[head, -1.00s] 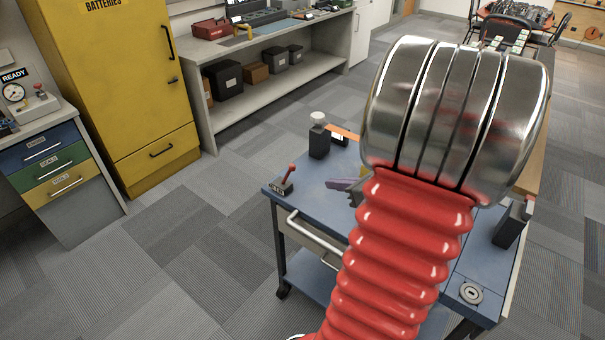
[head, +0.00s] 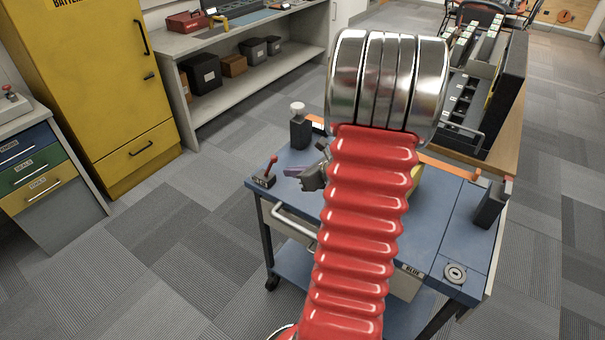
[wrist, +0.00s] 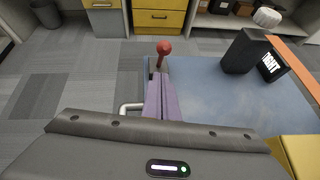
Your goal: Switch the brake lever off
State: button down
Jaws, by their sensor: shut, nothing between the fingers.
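The brake lever (head: 272,163) is a red-knobbed stick on a small dark base with a label, at the left corner of the blue cart top (head: 415,225). The stick leans up and to the right in the head view. In the wrist view the red knob (wrist: 164,48) shows just past my fingertips, and its base is mostly hidden by them. My gripper (head: 290,172) has purple fingers, shut and empty, pointing at the lever from its right. They also show in the wrist view (wrist: 158,82). Whether they touch the stick I cannot tell.
A black block with a white knob (head: 299,128) stands behind my gripper, near a sign (wrist: 271,66) reading "TIGHT". Another black block (head: 491,206) and a round fitting (head: 455,273) are at the cart's right. A drawer handle (head: 292,228) juts from the front.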

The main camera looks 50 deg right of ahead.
aim_at(270, 167)
jog(key=shift+w+d+r, duration=0.1)
jog(key=shift+w+r, duration=0.15)
jog(key=shift+w, duration=0.55)
jog(key=shift+w+d+r, duration=0.1)
jog(key=shift+w+r, duration=0.15)
jog(key=shift+w, duration=0.5)
jog(key=shift+a, duration=0.1)
